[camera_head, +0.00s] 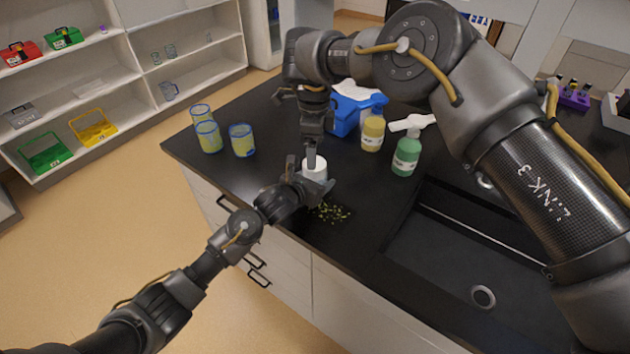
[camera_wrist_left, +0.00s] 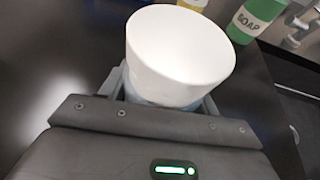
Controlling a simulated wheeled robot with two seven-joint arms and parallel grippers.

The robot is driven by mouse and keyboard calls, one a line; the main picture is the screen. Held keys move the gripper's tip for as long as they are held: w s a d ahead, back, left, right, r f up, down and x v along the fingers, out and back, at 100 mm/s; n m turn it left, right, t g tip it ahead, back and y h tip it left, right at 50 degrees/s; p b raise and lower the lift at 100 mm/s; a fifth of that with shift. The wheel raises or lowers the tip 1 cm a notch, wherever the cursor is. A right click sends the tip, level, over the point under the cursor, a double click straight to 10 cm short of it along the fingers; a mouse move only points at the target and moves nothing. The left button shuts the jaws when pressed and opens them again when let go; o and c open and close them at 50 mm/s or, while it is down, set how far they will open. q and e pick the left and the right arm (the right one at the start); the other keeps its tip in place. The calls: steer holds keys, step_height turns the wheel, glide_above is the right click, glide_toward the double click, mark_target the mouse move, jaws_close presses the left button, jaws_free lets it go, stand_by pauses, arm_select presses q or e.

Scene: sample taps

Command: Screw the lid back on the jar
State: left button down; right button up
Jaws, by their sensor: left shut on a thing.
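A white lid (camera_head: 315,168) sits over the jar near the counter's front edge. In the left wrist view the lid (camera_wrist_left: 180,55) is a large plain white cylinder, and a sliver of the clear jar (camera_wrist_left: 150,98) shows below it between the fingers. My left gripper (camera_head: 312,186) is shut on the jar from the front left. My right gripper (camera_head: 310,160) points straight down and overlaps the lid in the head view. In the left wrist view nothing touches the lid's visible top. Whether the right fingers are open or shut is unclear. Most of the jar is hidden.
Yellow-green bits (camera_head: 332,212) lie scattered on the black counter (camera_head: 260,180) by the jar. Several filled glasses (camera_head: 242,140) stand left. A blue container (camera_head: 346,116), a yellow bottle (camera_head: 373,132) and a green soap bottle (camera_head: 406,156) stand behind right. A sink (camera_head: 450,250) opens at right.

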steer(key=o, duration=0.5)
steer(key=shift+c, duration=0.2)
step_height(320, 180, up, 7)
steer(key=shift+r, duration=0.2)
arm_select(q)
steer(key=shift+c, duration=1.4)
jaws_free()
